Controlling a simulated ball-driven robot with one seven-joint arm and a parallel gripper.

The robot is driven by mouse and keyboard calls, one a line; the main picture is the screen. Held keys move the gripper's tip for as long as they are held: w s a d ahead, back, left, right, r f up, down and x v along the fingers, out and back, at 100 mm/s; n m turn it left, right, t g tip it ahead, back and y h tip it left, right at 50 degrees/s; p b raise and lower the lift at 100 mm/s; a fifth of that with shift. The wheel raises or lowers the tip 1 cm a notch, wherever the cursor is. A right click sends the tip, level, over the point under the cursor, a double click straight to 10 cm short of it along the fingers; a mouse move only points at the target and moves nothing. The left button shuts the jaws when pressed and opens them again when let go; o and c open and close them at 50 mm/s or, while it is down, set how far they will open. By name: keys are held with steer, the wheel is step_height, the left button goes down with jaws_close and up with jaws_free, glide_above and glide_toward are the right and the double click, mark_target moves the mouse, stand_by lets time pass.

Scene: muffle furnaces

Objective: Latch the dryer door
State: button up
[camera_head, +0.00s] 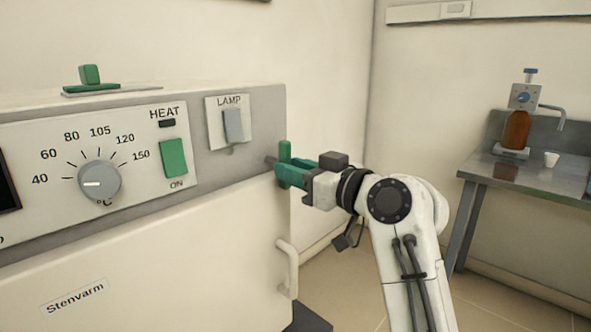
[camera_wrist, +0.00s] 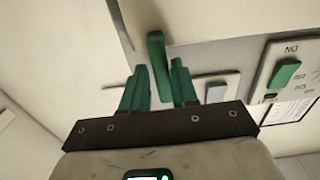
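The dryer door (camera_head: 150,270) is the cream front panel with a "Stenvarm" label, below the control panel. It looks shut or nearly so; a small gap cannot be ruled out. A green latch lever (camera_head: 285,150) stands upright at the dryer's right front edge, above the door. In the wrist view the lever (camera_wrist: 156,45) shows between the fingers. My gripper (camera_head: 284,172) is at the lever from the right. In the wrist view my gripper (camera_wrist: 159,66) has its green fingers apart, one on each side of the lever, with no clear contact. The lever's base is partly hidden.
The control panel has a temperature knob (camera_head: 99,181), a green heat switch (camera_head: 173,158) and a lamp switch (camera_head: 233,125) close to the lever. A door handle (camera_head: 288,268) sits below my gripper. A metal bench (camera_head: 480,168) with a brown bottle (camera_head: 516,130) stands at right.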

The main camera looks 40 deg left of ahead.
steer(key=shift+o, duration=1.3)
steer(key=shift+r, duration=0.1)
steer(key=d, duration=1)
steer(key=shift+s+d+p, duration=0.35)
steer(key=shift+s+p, duration=0.1)
